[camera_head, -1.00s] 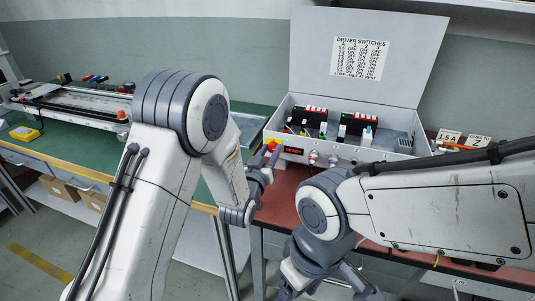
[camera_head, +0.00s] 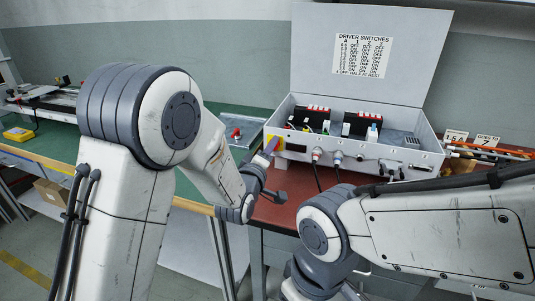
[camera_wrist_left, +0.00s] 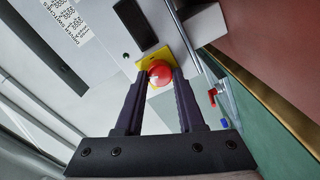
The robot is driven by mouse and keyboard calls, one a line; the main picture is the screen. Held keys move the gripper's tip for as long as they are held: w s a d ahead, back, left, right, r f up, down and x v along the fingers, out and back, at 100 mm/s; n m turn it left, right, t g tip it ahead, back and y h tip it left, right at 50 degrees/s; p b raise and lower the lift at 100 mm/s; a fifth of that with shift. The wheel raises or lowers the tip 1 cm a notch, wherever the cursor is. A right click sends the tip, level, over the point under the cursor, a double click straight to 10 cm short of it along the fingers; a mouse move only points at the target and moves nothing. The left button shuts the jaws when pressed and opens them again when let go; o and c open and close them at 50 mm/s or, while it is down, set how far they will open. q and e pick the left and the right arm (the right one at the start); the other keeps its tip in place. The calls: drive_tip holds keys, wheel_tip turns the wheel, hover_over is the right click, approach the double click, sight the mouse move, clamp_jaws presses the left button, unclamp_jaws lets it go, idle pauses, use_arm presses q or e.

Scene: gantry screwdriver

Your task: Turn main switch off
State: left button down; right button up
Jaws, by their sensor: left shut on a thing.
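The main switch (camera_wrist_left: 159,72) is a round red knob on a yellow plate at the left end of the grey control box's front panel. In the head view its yellow plate (camera_head: 281,143) shows beside my fingers, and the knob is mostly hidden. My left gripper (camera_wrist_left: 161,77) is shut on the red knob, with one dark finger on each side of it in the left wrist view. It also shows in the head view (camera_head: 269,150). The dark display (camera_head: 296,148) next to the switch shows no lit digits. My right arm is at the lower right, its fingertips out of frame.
The control box (camera_head: 420,160) has its lid raised, with a switch table label (camera_head: 363,55) on it. Cables hang from its front. A metal plate (camera_head: 240,128) with a red lever lies left of the box. A yellow device (camera_head: 19,134) sits on the green bench.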

use_arm(q)
drive_tip(key=n+b, duration=0.2)
drive_tip(key=n, duration=0.3)
drive_tip(key=shift+w+a, duration=0.1)
drive_tip(key=shift+a, duration=0.05)
drive_tip(key=shift+r, duration=0.1)
idle(0.5)
drive_tip(key=c, duration=0.5)
unclamp_jaws()
